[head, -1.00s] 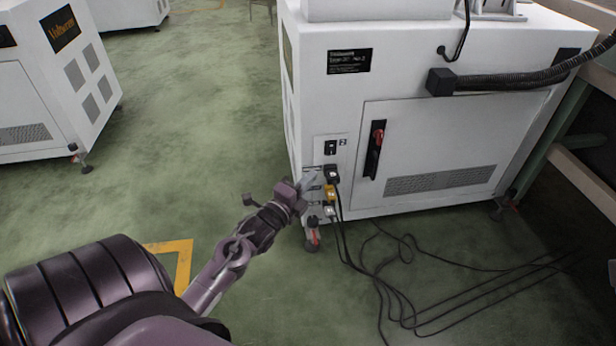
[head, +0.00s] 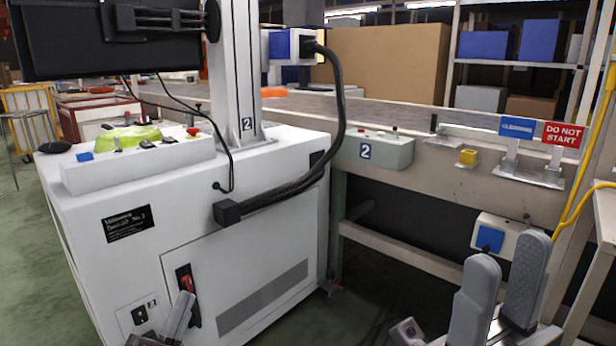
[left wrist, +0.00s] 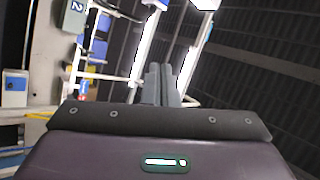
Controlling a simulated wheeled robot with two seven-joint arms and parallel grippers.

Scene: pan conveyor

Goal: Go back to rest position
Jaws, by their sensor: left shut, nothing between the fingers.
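My left gripper (head: 180,312) shows at the bottom of the head view, in front of the lower front of the white machine (head: 95,255), just below the red switch handle (head: 187,282). Whether it touches the machine cannot be told. Its grey fingers are shut together and empty. In the left wrist view the closed fingers (left wrist: 160,84) point towards the ceiling. My right gripper (head: 508,252) is at the lower right of the head view, with its two grey fingers upright, apart and empty. Most of both arms is out of view.
A conveyor frame (head: 440,187) runs behind, with a grey control box (head: 375,150), a blue sign (head: 517,128) and a red "DO NOT START" sign (head: 563,134). A white box with a blue square (head: 489,238) hangs near my right gripper. A black hose (head: 300,185) crosses the machine's front.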

